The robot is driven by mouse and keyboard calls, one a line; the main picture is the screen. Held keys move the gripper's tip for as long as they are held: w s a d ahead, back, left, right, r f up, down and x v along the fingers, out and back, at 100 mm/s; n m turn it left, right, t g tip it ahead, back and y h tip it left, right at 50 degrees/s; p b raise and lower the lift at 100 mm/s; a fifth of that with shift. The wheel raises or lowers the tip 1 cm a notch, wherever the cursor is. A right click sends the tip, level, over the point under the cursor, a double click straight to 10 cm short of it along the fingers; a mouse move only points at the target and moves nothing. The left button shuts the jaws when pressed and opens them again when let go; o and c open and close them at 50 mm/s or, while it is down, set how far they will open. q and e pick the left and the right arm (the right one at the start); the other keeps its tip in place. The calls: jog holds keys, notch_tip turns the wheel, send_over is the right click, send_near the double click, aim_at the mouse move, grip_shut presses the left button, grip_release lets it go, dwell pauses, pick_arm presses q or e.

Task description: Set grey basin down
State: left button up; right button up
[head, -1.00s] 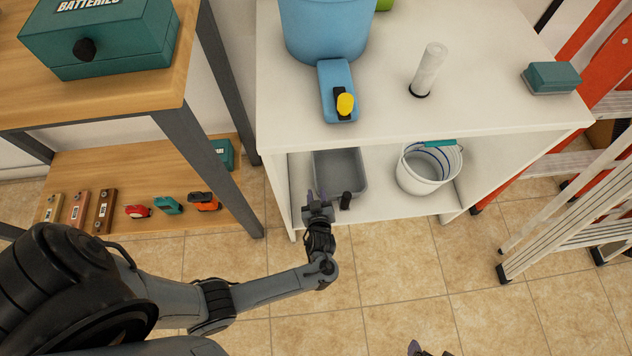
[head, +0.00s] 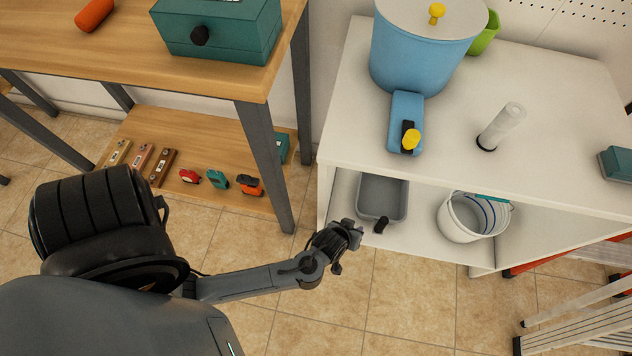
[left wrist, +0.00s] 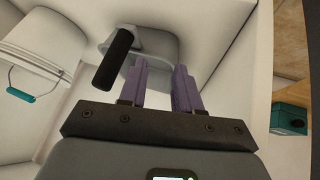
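The grey basin (head: 383,193) sits on the lower shelf of the white unit, near its left side panel. Its black handle grip (head: 381,225) points to the front. My left gripper (head: 348,235) is just left of and in front of the basin, apart from it in the head view. In the left wrist view the two purple fingers (left wrist: 160,68) stand apart with a gap and nothing clearly held between them. The basin (left wrist: 155,44) and its black grip (left wrist: 116,58) lie beyond the fingertips, the grip to their left. My right gripper is out of view.
A white bucket (head: 461,222) stands right of the basin on the same shelf. The white top (head: 455,130) overhangs both and carries a blue bucket-like container (head: 410,60). The tiled floor (head: 400,300) in front is clear.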

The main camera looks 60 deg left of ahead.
pick_arm(q)
jog(key=s+a+r+m+g+h, duration=0.1)
jog(key=s+r+m+g+h, duration=0.1)
jog(key=s+r+m, duration=0.7)
jog(key=s+r+g, duration=0.1)
jog(key=s+r, duration=0.2)
jog(key=r, duration=0.3)
jog(key=shift+s+a+g, duration=0.2)
jog(key=shift+g, duration=0.1)
jog(key=shift+r, duration=0.1)
notch_tip(320, 180, up, 62)
jog(key=p, duration=6.1)
jog(key=shift+p, duration=0.4)
